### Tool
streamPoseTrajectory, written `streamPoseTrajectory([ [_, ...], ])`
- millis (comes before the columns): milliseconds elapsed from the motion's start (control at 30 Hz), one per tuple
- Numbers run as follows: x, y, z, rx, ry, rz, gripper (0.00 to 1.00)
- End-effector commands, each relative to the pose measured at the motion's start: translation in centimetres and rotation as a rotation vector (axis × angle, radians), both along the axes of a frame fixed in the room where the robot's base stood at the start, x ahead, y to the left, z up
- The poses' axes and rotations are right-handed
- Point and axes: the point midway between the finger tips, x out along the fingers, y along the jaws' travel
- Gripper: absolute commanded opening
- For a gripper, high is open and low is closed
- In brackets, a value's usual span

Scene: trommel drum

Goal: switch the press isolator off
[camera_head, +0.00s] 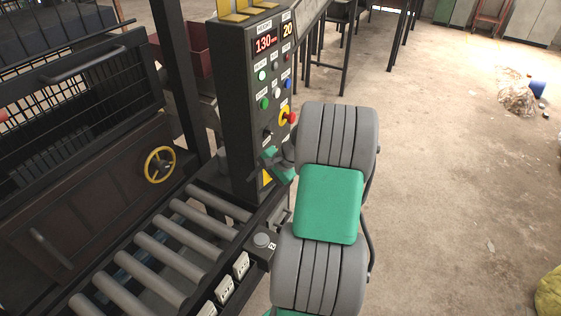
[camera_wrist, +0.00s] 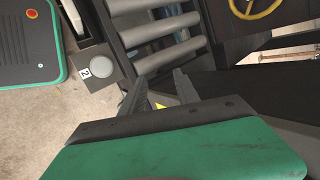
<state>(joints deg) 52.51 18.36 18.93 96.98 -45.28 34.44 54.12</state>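A dark control column (camera_head: 238,110) stands right of the roller bed in the head view. A red rotary handle on a yellow plate (camera_head: 289,117), which looks like the press isolator, is at the right of its panel. A small black selector (camera_head: 267,134) is lower left of it. My gripper (camera_head: 270,152) is just below these controls, close to the column's lower face. In the wrist view my gripper (camera_wrist: 160,80) has its two dark fingers apart with nothing between them. The isolator does not show in the wrist view.
The panel carries green, white, blue and red buttons and displays reading 130 and 20. Rollers (camera_head: 165,235) and a yellow handwheel (camera_head: 160,165) lie left. A round grey button box marked 2 (camera_head: 262,241) is below. Open concrete floor (camera_head: 450,180) lies right.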

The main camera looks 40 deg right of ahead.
Motion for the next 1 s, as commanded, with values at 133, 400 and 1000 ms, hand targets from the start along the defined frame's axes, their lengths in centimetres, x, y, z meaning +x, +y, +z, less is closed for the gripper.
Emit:
streamPoseTrajectory([
  [133, -1.0, -7.2, -1.3, 0.374, -0.021, -0.448, 0.37],
  [400, -3.4, -13.6, -0.4, 0.98, -0.005, -0.94, 0.37],
  [1000, 2.7, -12.0, -2.9, 1.083, 0.008, -0.996, 0.37],
])
